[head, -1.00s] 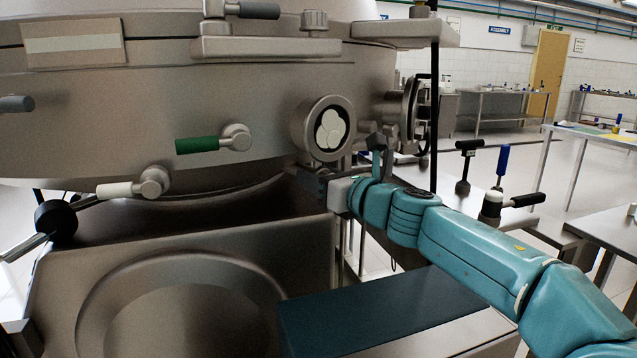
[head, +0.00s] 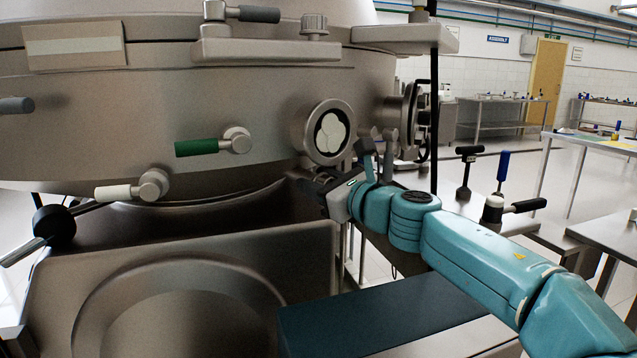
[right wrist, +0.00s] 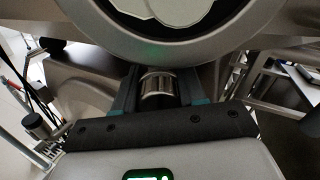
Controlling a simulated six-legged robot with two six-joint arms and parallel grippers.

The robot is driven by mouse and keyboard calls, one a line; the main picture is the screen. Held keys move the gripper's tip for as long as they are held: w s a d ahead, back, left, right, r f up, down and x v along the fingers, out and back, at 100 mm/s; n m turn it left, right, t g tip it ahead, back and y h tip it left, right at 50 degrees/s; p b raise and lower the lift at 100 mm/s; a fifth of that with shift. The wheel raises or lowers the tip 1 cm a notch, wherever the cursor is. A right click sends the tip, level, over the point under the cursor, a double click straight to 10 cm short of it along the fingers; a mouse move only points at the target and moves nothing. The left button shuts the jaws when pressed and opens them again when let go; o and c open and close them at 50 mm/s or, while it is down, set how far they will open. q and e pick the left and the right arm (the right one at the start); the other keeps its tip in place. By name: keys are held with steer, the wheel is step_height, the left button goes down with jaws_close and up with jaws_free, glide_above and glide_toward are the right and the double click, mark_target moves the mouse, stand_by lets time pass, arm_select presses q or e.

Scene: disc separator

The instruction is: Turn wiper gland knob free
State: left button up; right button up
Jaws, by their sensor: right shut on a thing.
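A short, ribbed metal knob (right wrist: 158,86), which I take to be the wiper gland knob, sits under the round sight glass in the right wrist view. My right gripper (right wrist: 158,92) is shut on it, with one finger on each side. In the head view my right gripper (head: 312,186) is tilted, just below the sight glass (head: 330,133) on the separator's wall. There the knob is hidden by the fingers. My left gripper is not in view.
The separator bowl (head: 110,80) carries a green-handled valve (head: 205,146) and a white-handled valve (head: 135,188) to the left. A dark blue panel (head: 380,318) lies below the arm.

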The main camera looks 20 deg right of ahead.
steer(key=shift+f, duration=0.2)
steer(key=o, duration=1.1)
steer(key=shift+r, duration=0.1)
steer(key=shift+c, duration=0.2)
steer(key=shift+s, duration=0.1)
steer(key=shift+s+d, duration=0.2)
steer(key=shift+s, duration=0.05)
steer(key=b+v, duration=0.2)
steer(key=v, duration=1.3)
steer(key=shift+s, duration=0.25)
steer(key=shift+d, duration=0.1)
